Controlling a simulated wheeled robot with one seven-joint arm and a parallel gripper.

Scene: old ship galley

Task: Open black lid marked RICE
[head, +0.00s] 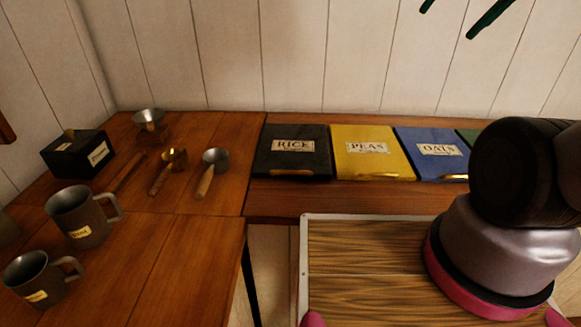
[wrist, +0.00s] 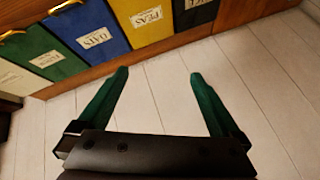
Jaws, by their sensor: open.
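The black lid marked RICE (head: 292,160) lies closed at the left end of a row of coloured lids on the back counter. A wooden-looking handle (head: 290,173) runs along its front edge. In the wrist view the black lid (wrist: 190,17) shows at the top edge, partly cut off and upside down. My gripper (wrist: 159,73) has two green fingers spread wide with nothing between them. In the head view its fingertips (head: 448,21) show at the top right, high against the white wall and apart from the lids.
To the right are the yellow PEAS lid (head: 371,164), the blue OATS lid (head: 434,158) and a partly hidden green lid (head: 468,137). Mugs (head: 82,217), scoops (head: 212,165) and a small black box (head: 78,157) stand on the left counter (head: 150,262).

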